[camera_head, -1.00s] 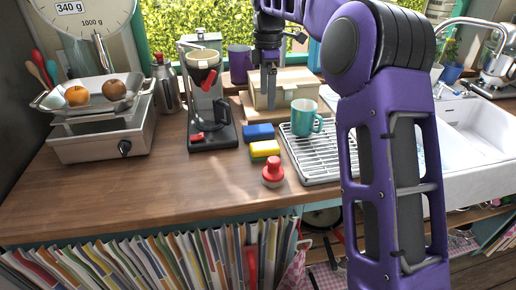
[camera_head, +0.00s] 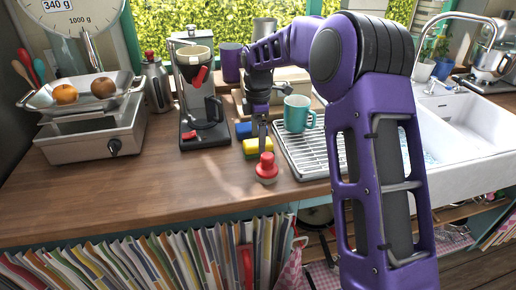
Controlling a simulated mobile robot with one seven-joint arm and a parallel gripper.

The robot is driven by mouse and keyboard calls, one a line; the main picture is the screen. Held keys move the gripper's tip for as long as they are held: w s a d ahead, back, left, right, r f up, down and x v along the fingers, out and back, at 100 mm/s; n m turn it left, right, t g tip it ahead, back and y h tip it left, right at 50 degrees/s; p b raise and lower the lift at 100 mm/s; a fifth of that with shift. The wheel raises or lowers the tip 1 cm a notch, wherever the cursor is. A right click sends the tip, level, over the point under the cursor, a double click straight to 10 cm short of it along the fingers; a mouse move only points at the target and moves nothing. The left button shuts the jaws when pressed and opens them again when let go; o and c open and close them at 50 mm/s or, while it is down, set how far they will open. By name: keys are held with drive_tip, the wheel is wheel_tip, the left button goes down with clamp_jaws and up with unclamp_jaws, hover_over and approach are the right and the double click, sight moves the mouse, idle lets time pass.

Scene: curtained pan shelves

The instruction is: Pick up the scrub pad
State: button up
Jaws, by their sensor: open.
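Beside the drying rack lie a blue block-shaped pad (camera_head: 243,130) and a yellow sponge-like pad (camera_head: 251,147); I cannot tell for certain which is the scrub pad. A red-knobbed round scrubber (camera_head: 266,170) stands just in front of them. My gripper (camera_head: 262,147) points down over the right end of the yellow pad and hides part of it and of the blue pad. It is open with nothing seen between its fingers. I cannot tell whether the fingertips touch the yellow pad.
A metal drying rack (camera_head: 305,157) with a teal mug (camera_head: 297,114) is close on the right. A coffee maker (camera_head: 203,115) stands to the left and a wooden box (camera_head: 293,78) behind. The front-left wooden counter (camera_head: 130,185) is clear.

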wheel_tip(320, 180, down, 3)
drive_tip(key=shift+r, duration=0.2)
drive_tip(key=c, duration=1.4)
wheel_tip(320, 180, up, 10)
drive_tip(key=shift+r+p, duration=0.1)
drive_tip(key=shift+p, duration=0.35)
drive_tip(key=shift+c, duration=0.3)
drive_tip(key=o, duration=0.8)
clamp_jaws()
